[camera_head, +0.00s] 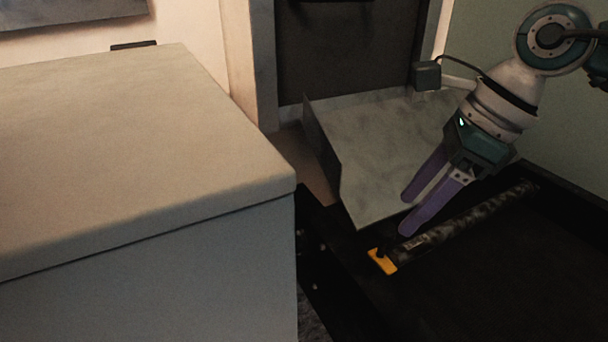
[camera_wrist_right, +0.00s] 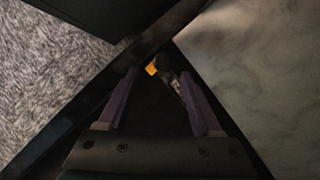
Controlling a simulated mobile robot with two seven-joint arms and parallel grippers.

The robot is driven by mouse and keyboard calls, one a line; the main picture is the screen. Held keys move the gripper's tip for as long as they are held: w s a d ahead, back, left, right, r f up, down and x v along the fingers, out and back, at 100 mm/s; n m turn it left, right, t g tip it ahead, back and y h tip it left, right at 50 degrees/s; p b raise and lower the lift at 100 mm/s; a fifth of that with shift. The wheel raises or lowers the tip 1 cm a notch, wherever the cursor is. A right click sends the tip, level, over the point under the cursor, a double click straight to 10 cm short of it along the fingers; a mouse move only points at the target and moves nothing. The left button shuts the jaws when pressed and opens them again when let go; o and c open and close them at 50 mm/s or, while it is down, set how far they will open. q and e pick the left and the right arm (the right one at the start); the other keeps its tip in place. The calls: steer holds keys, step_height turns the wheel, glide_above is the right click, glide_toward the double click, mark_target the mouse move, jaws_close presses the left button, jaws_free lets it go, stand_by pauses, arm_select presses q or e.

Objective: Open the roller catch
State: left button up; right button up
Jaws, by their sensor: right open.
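The roller (camera_head: 465,219) is a long dark mottled cylinder lying across the dark sorter bed in the head view. At its near left end is an orange-yellow catch (camera_head: 382,261) with a small black knob on it. The catch also shows in the right wrist view (camera_wrist_right: 151,69), small, just beyond the fingertips. My right gripper (camera_head: 405,214) has purple fingers spread apart, with nothing between them. It points down toward the catch end of the roller, above and apart from the catch as far as I can tell. My left gripper is not in view.
A pale sloped panel (camera_head: 375,150) stands behind the roller. A large light-topped cabinet (camera_head: 130,150) fills the left. The dark sorter bed (camera_head: 500,290) is clear in front of the roller. Grey carpet (camera_wrist_right: 50,75) shows in the right wrist view.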

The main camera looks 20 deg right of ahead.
mark_target(389, 227)
steer(key=b+x, duration=0.2)
steer(key=x, duration=0.3)
steer(key=shift+w+f+b, duration=0.1)
steer(key=shift+w+b, duration=0.1)
steer(key=shift+b, duration=0.1)
steer(key=c, duration=0.8)
jaws_close()
stand_by(0.3)
